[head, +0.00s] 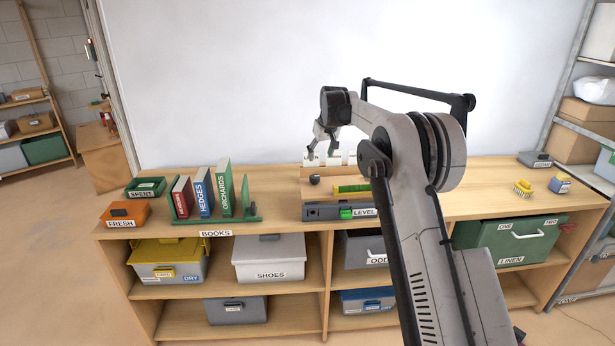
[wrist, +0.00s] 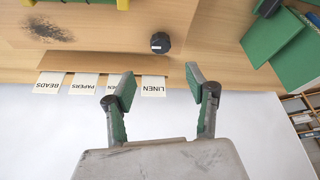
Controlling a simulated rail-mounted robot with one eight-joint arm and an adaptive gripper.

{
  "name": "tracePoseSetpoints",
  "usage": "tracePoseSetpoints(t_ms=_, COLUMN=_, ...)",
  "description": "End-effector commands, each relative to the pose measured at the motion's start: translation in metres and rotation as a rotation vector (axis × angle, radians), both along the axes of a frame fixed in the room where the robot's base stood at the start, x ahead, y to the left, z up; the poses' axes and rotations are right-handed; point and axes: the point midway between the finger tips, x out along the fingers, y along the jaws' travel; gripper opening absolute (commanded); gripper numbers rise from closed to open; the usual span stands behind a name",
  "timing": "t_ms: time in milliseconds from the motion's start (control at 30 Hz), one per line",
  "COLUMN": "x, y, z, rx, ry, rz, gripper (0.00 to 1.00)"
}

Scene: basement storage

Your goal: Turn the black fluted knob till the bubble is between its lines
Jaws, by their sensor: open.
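The black fluted knob (head: 314,180) sits on the wooden bench top near a dark grey level (head: 322,213) labelled LEVEL. The level has a bright green window (head: 346,213); its bubble and lines are too small to make out. In the wrist view the knob (wrist: 160,43) is at the upper middle, beyond my fingertips. My gripper (wrist: 165,88) is open and empty, with its two green-padded fingers apart and not touching the knob. In the head view my gripper (head: 325,143) hangs above and behind the knob.
A green and yellow object (head: 352,188) lies right of the knob. Cards, including LINEN (wrist: 153,87), stand by a wooden strip near my fingers. Books (head: 203,192) in a green rack (head: 188,222) stand to the left. A yellow brush (head: 523,187) lies far right.

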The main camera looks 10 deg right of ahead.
Motion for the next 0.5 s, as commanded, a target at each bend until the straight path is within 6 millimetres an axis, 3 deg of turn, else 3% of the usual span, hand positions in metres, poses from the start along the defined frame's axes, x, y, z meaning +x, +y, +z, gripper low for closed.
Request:
tracePoseSetpoints(t_ms=267, x=0.01, y=0.001, z=-0.02, rx=0.0, ry=0.002, rz=0.002, gripper=0.51)
tracePoseSetpoints(t_ms=500, x=0.025, y=0.004, z=-0.059, rx=0.0, ry=0.002, rz=0.002, gripper=0.51)
